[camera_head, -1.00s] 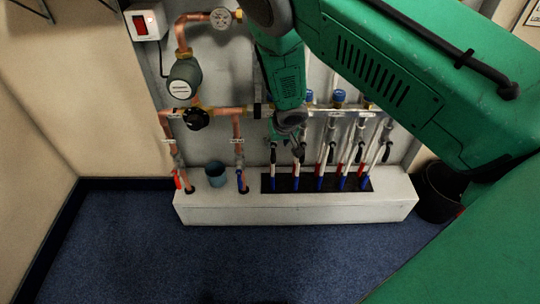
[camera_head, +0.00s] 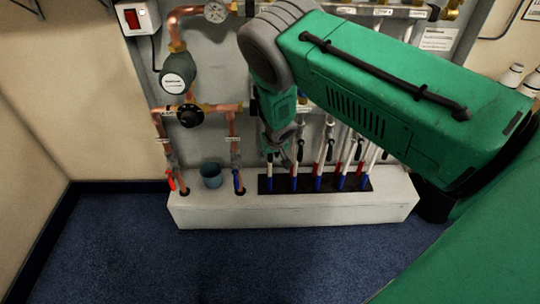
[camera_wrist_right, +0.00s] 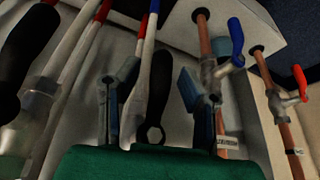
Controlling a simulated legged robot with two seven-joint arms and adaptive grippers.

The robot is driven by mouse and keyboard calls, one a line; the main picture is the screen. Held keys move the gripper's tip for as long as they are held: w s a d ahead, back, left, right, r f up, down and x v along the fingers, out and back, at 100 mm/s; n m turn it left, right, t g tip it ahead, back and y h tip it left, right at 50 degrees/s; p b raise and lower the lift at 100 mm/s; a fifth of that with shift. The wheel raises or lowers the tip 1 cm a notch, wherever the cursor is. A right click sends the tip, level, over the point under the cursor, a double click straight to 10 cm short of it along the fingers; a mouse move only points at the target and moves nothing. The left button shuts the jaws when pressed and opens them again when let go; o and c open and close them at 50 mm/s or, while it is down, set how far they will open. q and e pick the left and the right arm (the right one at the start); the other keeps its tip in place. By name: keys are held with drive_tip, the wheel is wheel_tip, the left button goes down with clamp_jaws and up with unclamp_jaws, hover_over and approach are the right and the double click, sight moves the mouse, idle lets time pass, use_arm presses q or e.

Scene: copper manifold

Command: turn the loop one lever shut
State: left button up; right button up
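The loop one lever looks to be the black lever (camera_wrist_right: 158,90) in the right wrist view, with a hex nut at its base. It stands between the two fingers of my right gripper (camera_wrist_right: 160,88). The fingers are spread, with visible gaps on both sides of the lever. In the head view my right gripper (camera_head: 281,156) is small and dark at the leftmost loop pipes, and it largely hides the lever there. Another black lever (camera_wrist_right: 28,60) is at the left of the wrist view, outside the fingers. My left gripper is not in view.
A blue lever (camera_wrist_right: 236,42) and a red lever (camera_wrist_right: 300,82) sit on copper pipes to the right in the wrist view. A teal cup (camera_head: 211,175) stands on the white plinth (camera_head: 290,211). More loop pipes stand close on the right. The blue floor (camera_head: 200,265) in front is clear.

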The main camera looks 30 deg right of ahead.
clamp_jaws()
